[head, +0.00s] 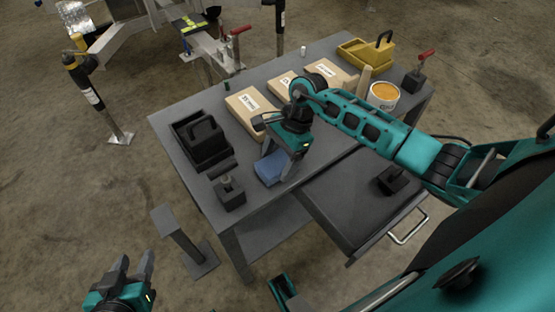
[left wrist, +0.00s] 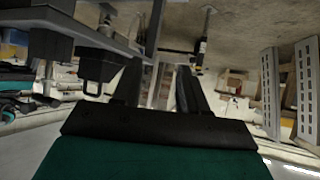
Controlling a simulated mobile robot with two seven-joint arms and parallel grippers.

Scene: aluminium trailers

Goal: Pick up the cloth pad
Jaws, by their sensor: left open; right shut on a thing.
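The blue cloth pad (head: 269,168) lies at the front part of the grey table (head: 172,136), left of the open drawer. My right gripper (head: 284,176) points down over the pad and is shut on it; its fingers cover the pad's right side. I cannot tell whether the pad is clear of the table top. My left gripper (head: 133,268) is open and empty, low in front of the table at the left. Its two fingers also show in the left wrist view (left wrist: 160,88).
A black caddy (head: 203,148) and a dark block with a post (head: 229,193) stand left of the pad. Cardboard boxes (head: 250,110) lie behind it. A yellow caddy (head: 366,50) and a white tub (head: 383,95) stand farther back. The open drawer (head: 345,205) juts out at the front.

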